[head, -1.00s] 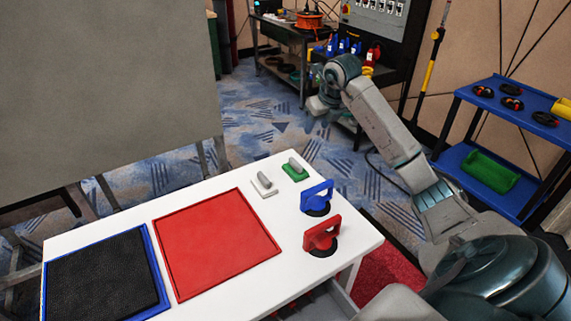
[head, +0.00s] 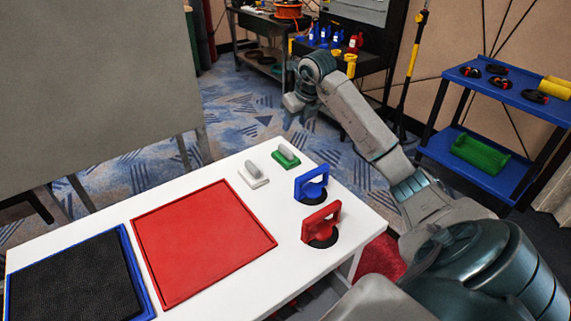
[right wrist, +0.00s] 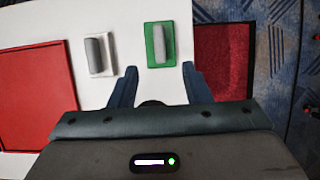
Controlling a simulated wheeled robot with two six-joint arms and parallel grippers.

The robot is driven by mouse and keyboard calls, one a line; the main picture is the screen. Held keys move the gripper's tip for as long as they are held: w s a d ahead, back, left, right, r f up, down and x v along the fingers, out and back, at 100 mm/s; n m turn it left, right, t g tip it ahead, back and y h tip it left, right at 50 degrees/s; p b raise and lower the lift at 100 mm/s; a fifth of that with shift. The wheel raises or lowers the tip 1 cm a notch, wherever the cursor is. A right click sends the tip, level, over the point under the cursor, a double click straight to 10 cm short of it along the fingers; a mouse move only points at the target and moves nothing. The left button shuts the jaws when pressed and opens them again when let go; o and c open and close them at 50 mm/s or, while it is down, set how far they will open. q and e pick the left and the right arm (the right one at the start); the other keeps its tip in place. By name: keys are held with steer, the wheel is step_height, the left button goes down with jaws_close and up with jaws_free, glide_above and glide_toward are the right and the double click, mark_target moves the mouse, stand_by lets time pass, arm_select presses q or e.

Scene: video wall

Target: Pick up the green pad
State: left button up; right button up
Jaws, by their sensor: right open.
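The green pad (head: 286,162) lies flat on the white table (head: 206,187) near its far edge, with a grey handle on top. In the right wrist view the green pad (right wrist: 171,45) is ahead of my right gripper (right wrist: 160,80), lined up between the two fingers. The fingers are open and apart, with nothing between them. In the head view my right gripper (head: 292,103) is at the end of the arm, beyond the table's far edge in the picture. A white pad (head: 253,178) with a grey handle lies beside the green one. My left gripper is out of view.
A blue-handled suction cup (head: 311,184) and a red-handled one (head: 321,225) stand on the table's right side. A red tray (head: 203,240) and a black mat with blue rim (head: 75,280) are left. A blue shelf cart (head: 480,165) stands right.

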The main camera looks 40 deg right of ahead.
mark_target(286, 148)
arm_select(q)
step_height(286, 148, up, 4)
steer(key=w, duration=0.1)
arm_select(e)
steer(key=x, duration=1.2)
steer(key=shift+s+f, duration=0.2)
steer(key=shift+f, duration=0.2)
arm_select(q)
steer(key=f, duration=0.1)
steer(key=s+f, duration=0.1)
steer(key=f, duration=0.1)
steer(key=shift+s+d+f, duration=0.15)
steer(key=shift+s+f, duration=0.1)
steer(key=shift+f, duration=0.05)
arm_select(e)
jaws_close()
